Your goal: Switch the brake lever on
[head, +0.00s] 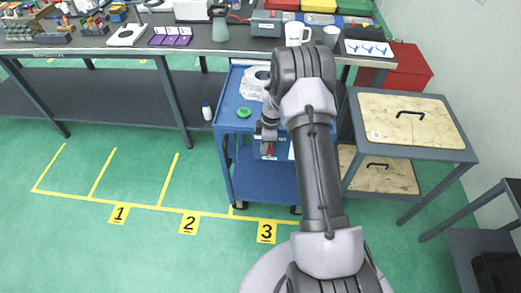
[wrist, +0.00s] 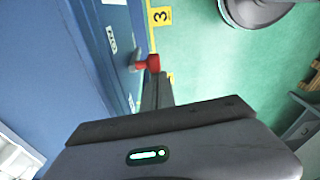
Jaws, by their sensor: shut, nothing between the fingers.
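The brake lever (wrist: 147,63) has a red knob on a short grey stem and stands out from the blue side of the cart. In the head view a small red part of it (head: 269,151) shows just below my gripper (head: 268,137). In the wrist view the shut fingers of my gripper (wrist: 156,78) reach up to the red knob and end right beside it. I cannot tell whether they touch. Nothing is held between the fingers. White labels (wrist: 111,39) sit on the blue panel near the lever; their writing is not readable.
The blue cart (head: 226,120) carries a pale casting (head: 253,82) and a green round item (head: 243,113). A long workbench (head: 120,46) with several items runs behind. A table with wooden panels (head: 412,118) stands at the right.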

